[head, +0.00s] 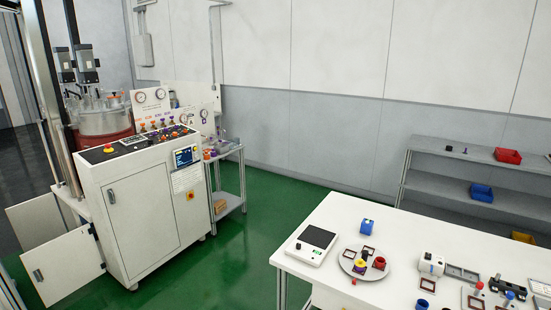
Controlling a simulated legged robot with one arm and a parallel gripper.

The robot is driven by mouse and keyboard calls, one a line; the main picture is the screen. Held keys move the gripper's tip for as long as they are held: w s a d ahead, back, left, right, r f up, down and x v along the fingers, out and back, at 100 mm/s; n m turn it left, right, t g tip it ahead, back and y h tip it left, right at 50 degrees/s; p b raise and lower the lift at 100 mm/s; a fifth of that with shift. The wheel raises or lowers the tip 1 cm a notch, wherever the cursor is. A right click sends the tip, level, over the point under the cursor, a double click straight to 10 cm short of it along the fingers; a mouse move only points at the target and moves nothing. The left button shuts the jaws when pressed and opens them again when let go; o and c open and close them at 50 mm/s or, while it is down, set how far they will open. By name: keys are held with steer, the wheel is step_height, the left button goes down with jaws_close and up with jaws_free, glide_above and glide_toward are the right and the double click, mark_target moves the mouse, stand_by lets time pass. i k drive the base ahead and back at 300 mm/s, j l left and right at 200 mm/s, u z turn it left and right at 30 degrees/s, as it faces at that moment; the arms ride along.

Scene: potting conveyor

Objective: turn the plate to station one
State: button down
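A round light-grey plate (371,275) lies on the white table at the lower right of the head view. A small red piece (354,282) lies in front of the plate's edge. No station number can be made out around the plate. My gripper is not in view.
A white device (431,264) and several small fixtures stand to the right. A control cabinet with open doors (65,267) stands left; green floor (237,265) lies between.

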mark_target(350, 254)
steer(key=i+l, duration=0.2)
steer(key=i, duration=0.3)
steer(key=i+l, duration=0.2)
steer(key=i, duration=0.3)
